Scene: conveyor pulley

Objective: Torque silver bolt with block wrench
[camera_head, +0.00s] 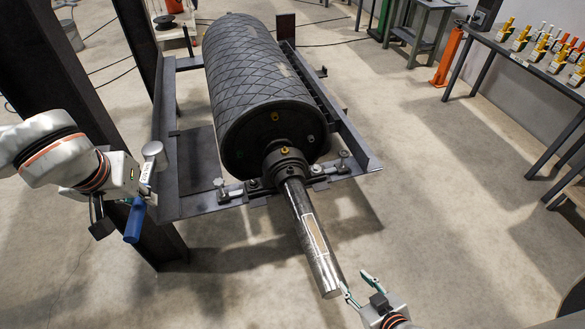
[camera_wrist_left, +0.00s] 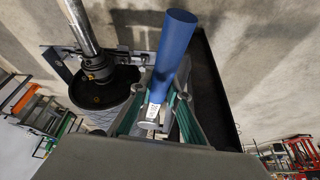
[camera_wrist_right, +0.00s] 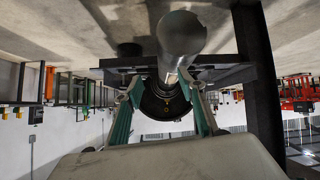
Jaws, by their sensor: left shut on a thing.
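My left gripper (camera_head: 132,190) is shut on a tool with a blue handle (camera_head: 132,221) and a silver cylindrical head (camera_head: 152,150), likely the block wrench. The left wrist view shows the blue handle (camera_wrist_left: 176,45) rising from between the green fingers (camera_wrist_left: 157,115). The gripper is left of the pulley frame, apart from the bolts. I cannot tell which is the task's bolt. My right gripper (camera_head: 356,284) is open and empty near the shaft's free end.
The black ribbed pulley (camera_head: 255,75) sits in a dark steel frame (camera_head: 178,205). Its silver shaft (camera_head: 318,245) projects toward me. Gold bolts (camera_head: 275,116) are on the pulley face. A dark post (camera_head: 85,120) stands at left.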

